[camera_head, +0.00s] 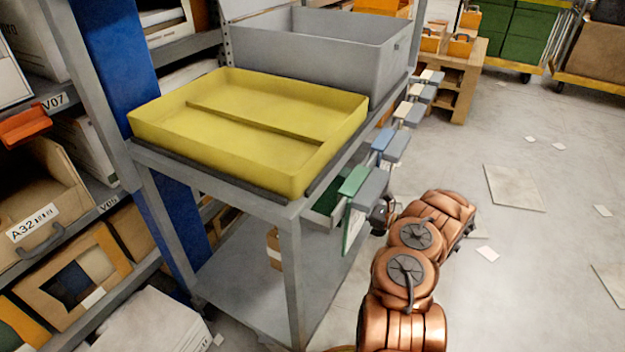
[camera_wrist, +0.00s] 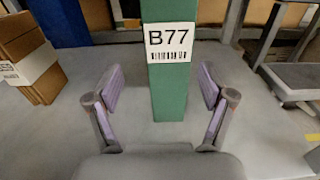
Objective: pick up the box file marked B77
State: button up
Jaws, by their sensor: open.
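The green box file (camera_wrist: 170,95) with a white label reading B77 stands upright in the wrist view, at top centre. My gripper (camera_wrist: 160,88) is open, with one finger on each side of the file and a visible gap on both sides. The file's upper end is cut off by the frame. In the head view my gripper (camera_head: 380,214) is at the right side of the grey rack, beside a narrow green panel (camera_head: 348,232); the B77 label cannot be read there.
A yellow tray (camera_head: 170,127) and a grey bin (camera_head: 315,55) rest on the rack top (camera_head: 165,160). Several coloured pieces stick out along its right side. A brown box (camera_wrist: 30,55) stands left in the wrist view. Open floor (camera_head: 520,250) lies to the right, with scattered papers.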

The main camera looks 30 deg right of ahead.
aim_at(332, 197)
jog(key=b+x, duration=0.1)
jog(key=x, duration=0.1)
jog(key=b+x, duration=0.1)
jog(key=x, duration=0.2)
jog(key=d+b+x, duration=0.1)
jog(key=x, duration=0.2)
jog(key=shift+w+f, duration=0.2)
jog(key=shift+f, duration=0.1)
jog(key=shift+w+a+r, duration=0.1)
jog(key=shift+w+a, duration=0.05)
jog(key=shift+w, duration=0.15)
jog(key=shift+s, duration=0.1)
jog(key=c, duration=1.4)
jog(key=shift+r, duration=0.1)
